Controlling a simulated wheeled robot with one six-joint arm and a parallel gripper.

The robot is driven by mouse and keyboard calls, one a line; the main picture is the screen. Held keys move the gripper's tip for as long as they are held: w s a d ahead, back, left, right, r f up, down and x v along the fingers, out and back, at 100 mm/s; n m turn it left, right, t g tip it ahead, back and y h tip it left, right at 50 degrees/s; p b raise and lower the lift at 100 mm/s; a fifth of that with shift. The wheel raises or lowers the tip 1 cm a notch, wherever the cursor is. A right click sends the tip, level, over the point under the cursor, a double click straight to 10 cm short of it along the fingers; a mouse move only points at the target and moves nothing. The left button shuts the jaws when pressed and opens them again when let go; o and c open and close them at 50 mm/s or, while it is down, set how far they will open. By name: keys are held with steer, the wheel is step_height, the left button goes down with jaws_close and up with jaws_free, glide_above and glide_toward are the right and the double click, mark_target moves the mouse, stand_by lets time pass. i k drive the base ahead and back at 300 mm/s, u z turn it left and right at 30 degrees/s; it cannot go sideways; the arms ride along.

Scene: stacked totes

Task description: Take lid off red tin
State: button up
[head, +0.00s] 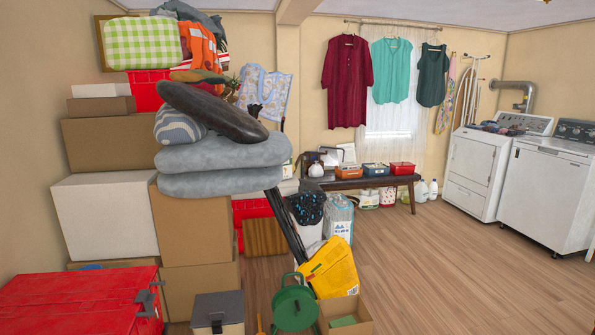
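A small red tin (403,169) stands at the right end of a dark bench (398,180) by the back wall, under the window. Its top looks closed, with a lid on; the lid's edge is too small to make out. A blue tin (376,170) stands just left of it, and an orange tin (349,173) is left of that. My gripper is not in view.
Stacked boxes (105,215) and grey cushions (225,165) fill the left. A red chest (75,305) is at the lower left. The wooden floor (450,270) is clear at right, before white machines (545,190).

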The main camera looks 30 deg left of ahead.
mark_target(410, 170)
steer(key=i, duration=2.4)
steer(key=z, duration=0.3)
steer(key=i, duration=2.35)
steer(key=u, duration=1.1)
steer(key=i, duration=1.85)
steer(key=u, duration=0.8)
steer(key=i, duration=0.45)
steer(key=u, duration=0.25)
